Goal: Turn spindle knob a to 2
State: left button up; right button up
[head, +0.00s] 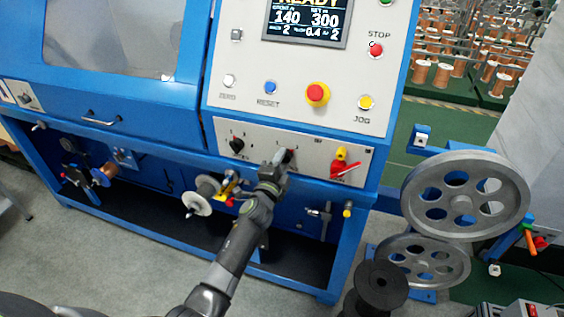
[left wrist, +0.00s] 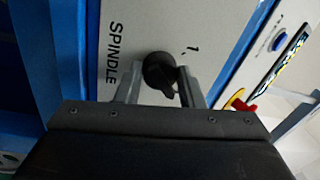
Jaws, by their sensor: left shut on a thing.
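A black spindle knob (left wrist: 160,70) sits on the pale lower panel, beside the printed word SPINDLE and a mark that looks like 1. My left gripper (left wrist: 157,90) has a finger on each side of this knob and is shut on it. In the head view my left gripper (head: 276,162) is at the panel and covers most of the held knob (head: 289,156). The knob's pointer and the other scale marks cannot be read clearly. My right gripper is out of view.
Another black knob (head: 237,146) is left of my gripper. A red switch handle (head: 344,169) with yellow is to the right. Above are a red emergency button (head: 317,94), a blue reset button (head: 270,87) and a display (head: 308,20). Grey pulleys (head: 466,193) stand at right.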

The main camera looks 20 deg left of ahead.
pick_arm(q)
jog(key=o, duration=1)
jog(key=s+p, duration=0.1)
jog(key=s, duration=0.4)
jog(key=s+f+p, duration=0.1)
jog(key=s+p, duration=0.1)
jog(key=s, duration=0.4)
jog(key=s+p, duration=0.1)
jog(key=s, duration=0.5)
jog(key=shift+s+a+f+p, duration=0.15)
jog(key=shift+s+a+p, duration=0.05)
jog(key=shift+a+p, duration=0.15)
